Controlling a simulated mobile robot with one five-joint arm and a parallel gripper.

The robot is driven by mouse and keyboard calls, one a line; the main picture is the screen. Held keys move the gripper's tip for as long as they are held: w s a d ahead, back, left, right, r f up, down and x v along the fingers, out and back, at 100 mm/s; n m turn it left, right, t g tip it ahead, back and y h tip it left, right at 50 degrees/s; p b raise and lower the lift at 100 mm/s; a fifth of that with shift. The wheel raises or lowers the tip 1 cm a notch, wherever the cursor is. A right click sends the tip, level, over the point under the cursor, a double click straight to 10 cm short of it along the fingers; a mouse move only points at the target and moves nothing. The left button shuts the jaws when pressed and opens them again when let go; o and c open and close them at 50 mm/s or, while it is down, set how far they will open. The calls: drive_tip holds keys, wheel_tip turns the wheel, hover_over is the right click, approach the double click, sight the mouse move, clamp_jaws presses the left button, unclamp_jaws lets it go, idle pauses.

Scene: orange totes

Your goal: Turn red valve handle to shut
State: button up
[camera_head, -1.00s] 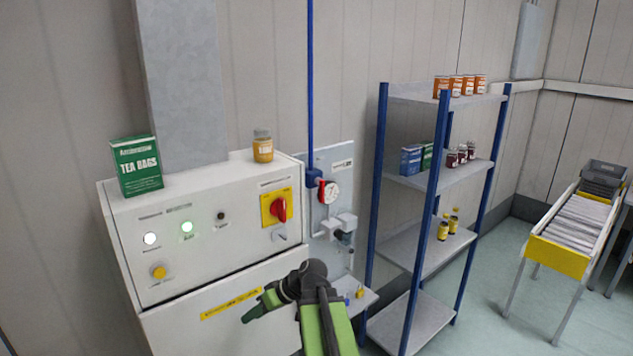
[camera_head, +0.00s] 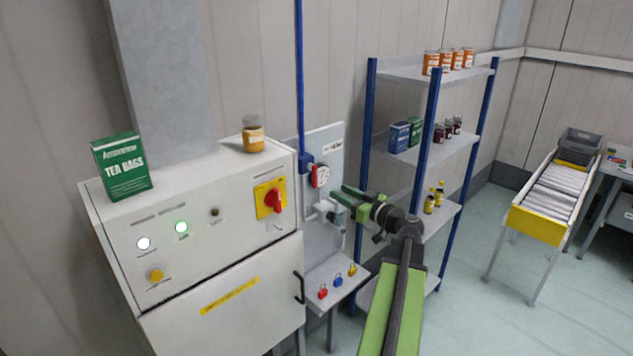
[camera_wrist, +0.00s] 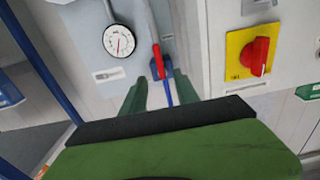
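The red valve handle (camera_wrist: 156,55) is a narrow lever at a blue valve body, roughly in line with the blue pipe, in the wrist view. In the head view the handle (camera_head: 314,178) is small, beside the round white gauge (camera_head: 323,175) on the grey panel. The gauge also shows left of the handle in the wrist view (camera_wrist: 118,42). My gripper (camera_wrist: 160,94) is open and empty, its green fingers apart and pointing toward the handle without visible contact. In the head view my gripper (camera_head: 350,198) is in front of the panel, right of the gauge.
A white cabinet (camera_head: 210,230) with a red rotary switch (camera_head: 273,199) on a yellow plate stands left of the panel. A small ledge (camera_head: 333,287) with coloured padlocks is below. A blue-post shelf rack (camera_head: 428,140) stands close on the right.

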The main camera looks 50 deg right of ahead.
sight(316, 179)
drive_tip(key=w, duration=0.7)
drive_tip(key=w+d, duration=0.1)
drive_tip(key=w, duration=0.3)
drive_tip(key=shift+w, duration=0.35)
drive_tip(key=shift+c, duration=0.5)
clamp_jaws()
